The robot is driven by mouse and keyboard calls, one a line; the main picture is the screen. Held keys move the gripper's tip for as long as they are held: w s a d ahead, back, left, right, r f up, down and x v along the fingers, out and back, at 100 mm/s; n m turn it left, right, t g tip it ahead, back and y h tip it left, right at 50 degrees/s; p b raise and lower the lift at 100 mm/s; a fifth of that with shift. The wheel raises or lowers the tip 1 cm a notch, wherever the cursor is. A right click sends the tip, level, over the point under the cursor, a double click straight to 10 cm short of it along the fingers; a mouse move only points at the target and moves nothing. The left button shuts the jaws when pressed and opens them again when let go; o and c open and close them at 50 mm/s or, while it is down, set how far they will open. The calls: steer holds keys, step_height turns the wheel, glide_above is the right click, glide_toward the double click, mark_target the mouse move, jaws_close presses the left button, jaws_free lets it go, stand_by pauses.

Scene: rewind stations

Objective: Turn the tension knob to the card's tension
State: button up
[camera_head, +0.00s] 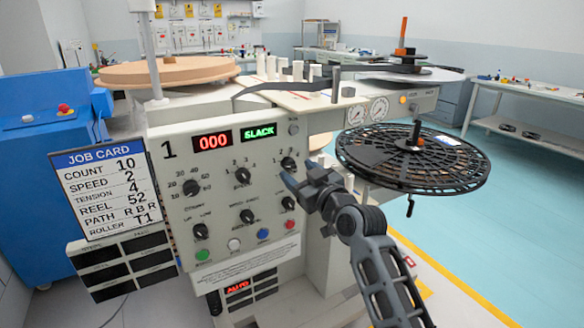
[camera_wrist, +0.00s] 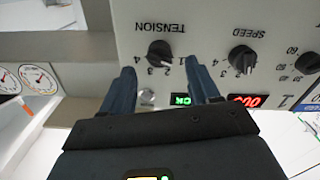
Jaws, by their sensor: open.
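The job card (camera_head: 101,190) at the left of the panel reads tension 4. The black tension knob (camera_head: 288,163) is at the upper right of the panel. It also shows in the wrist view (camera_wrist: 159,52), upside down, under the word TENSION, with numbers 1 to 4 around it. I cannot tell which number its pointer marks. My gripper (camera_head: 293,182) is in front of the panel, just below the knob in the head view. In the wrist view its two fingers (camera_wrist: 160,78) are apart and empty, with the knob beyond the gap between the tips. I see no contact with the knob.
The control panel (camera_head: 180,240) carries a red display (camera_head: 213,142) reading 000, a green one (camera_head: 258,131) reading SLACK, a speed knob (camera_head: 243,175) and other knobs and buttons. A black reel (camera_head: 375,180) stands to the right. Blue floor (camera_head: 510,220) is free farther right.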

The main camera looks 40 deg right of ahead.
mark_target(292, 167)
steer(key=shift+x, duration=1.75)
steer(key=c, duration=1)
